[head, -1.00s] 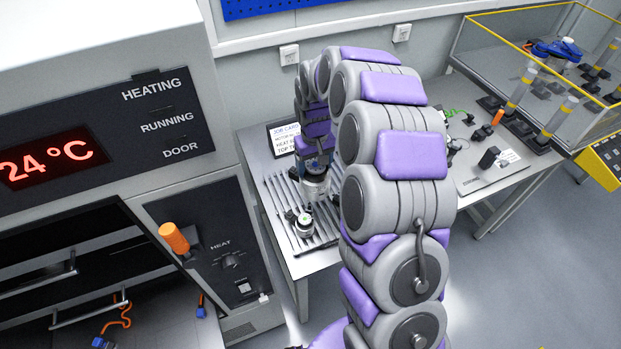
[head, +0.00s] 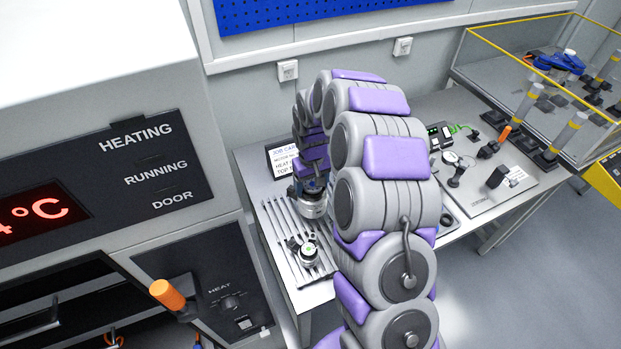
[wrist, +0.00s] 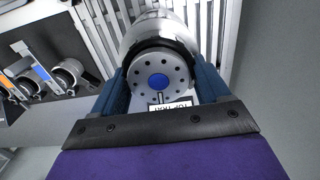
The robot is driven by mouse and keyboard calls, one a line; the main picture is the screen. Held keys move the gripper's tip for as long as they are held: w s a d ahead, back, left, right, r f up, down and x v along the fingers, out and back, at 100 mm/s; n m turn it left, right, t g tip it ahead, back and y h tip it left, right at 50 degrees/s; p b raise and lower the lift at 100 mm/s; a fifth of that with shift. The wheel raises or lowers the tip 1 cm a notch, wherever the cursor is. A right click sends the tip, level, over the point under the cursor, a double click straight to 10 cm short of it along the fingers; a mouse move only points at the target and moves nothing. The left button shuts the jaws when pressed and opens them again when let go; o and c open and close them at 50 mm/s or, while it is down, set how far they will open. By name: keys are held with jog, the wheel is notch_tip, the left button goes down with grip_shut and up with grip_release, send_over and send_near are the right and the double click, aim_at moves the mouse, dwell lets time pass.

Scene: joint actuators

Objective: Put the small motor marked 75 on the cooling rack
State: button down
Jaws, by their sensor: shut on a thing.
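My gripper (wrist: 158,98) is shut on a silver cylindrical motor (wrist: 160,72) with a blue centre, a ring of holes and a dark band. Blue fingers flank it in the wrist view. In the head view the held motor (head: 313,209) is at the end of my bent arm, over or on the slatted cooling rack (head: 272,222); I cannot tell whether it touches. The rack's slats also show in the wrist view (wrist: 222,25). Another small motor (head: 309,251), with a greenish-centred pale top, stands on the rack's near part. No number 75 is legible.
A job card (head: 283,160) stands behind the rack. An oven (head: 120,180) with an orange handle (head: 167,294) is close on the left. The table's right part holds a board (head: 490,190) with small parts. A yellow-edged clear enclosure (head: 540,60) stands at far right.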

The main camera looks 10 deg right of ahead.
jog(key=shift+d+f, duration=0.4)
jog(key=shift+d, duration=0.2)
notch_tip(320, 180, down, 2)
jog(key=shift+d+b, duration=0.15)
jog(key=shift+b, duration=0.15)
jog(key=shift+f, duration=0.35)
jog(key=shift+a+f, duration=0.1)
jog(key=shift+a, duration=0.5)
jog(key=shift+c, duration=2.2)
grip_release()
jog(key=o, duration=0.4)
jog(key=shift+d, duration=0.5)
jog(key=shift+o, duration=0.2)
jog(key=shift+a, duration=0.1)
